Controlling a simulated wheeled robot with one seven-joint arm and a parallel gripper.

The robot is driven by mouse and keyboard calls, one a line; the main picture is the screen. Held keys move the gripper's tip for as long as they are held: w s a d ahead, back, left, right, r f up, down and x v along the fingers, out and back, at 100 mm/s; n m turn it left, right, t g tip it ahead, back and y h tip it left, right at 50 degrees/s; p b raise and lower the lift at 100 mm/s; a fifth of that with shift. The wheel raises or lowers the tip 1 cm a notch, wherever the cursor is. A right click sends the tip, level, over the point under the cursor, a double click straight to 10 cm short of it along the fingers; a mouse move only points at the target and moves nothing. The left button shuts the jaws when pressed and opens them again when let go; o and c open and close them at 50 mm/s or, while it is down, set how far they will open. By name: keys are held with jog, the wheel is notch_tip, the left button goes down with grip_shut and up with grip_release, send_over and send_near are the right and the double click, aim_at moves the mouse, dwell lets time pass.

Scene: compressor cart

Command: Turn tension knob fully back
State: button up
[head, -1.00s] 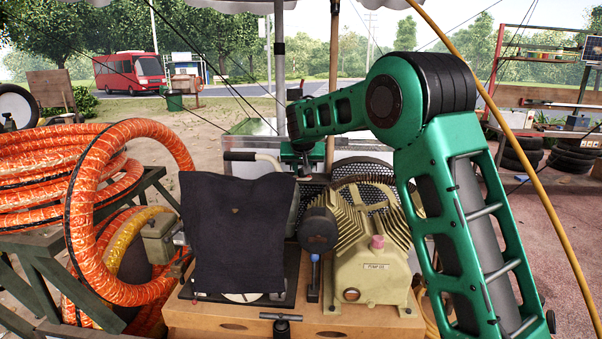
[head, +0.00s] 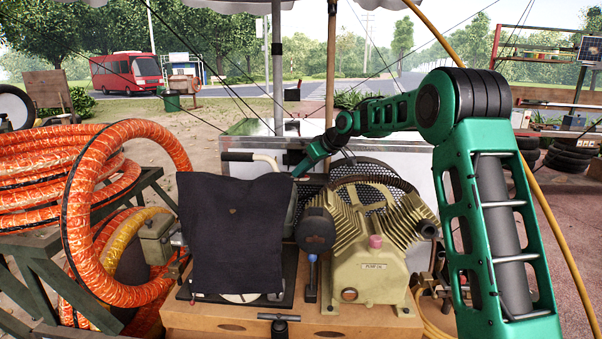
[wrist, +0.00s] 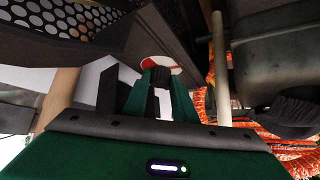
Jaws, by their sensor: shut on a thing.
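A black ribbed knob (wrist: 160,78), which looks like the tension knob, shows in the wrist view in front of a red and white disc (wrist: 161,63). My gripper (wrist: 158,84) has its green fingers on either side of the knob and is shut on it. How far the knob is turned cannot be told. In the head view, my arm reaches behind the dark cloth on the left of the cart, and the cloth and the machine hide my gripper and the knob.
The dark cloth (head: 232,235) drapes over a unit beside the beige compressor pump (head: 372,270). A black perforated guard (wrist: 60,17) is close by at upper left in the wrist view. Orange hoses (head: 85,270) lie coiled at the left.

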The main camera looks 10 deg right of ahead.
jog(key=shift+d+n+y, duration=0.1)
jog(key=shift+n+y, duration=0.2)
jog(key=shift+n, duration=0.2)
jog(key=o, duration=1)
jog(key=shift+o, duration=0.2)
jog(key=v, duration=1)
jog(key=shift+d+r, duration=0.2)
jog(key=shift+r, duration=0.1)
jog(key=shift+w, duration=0.1)
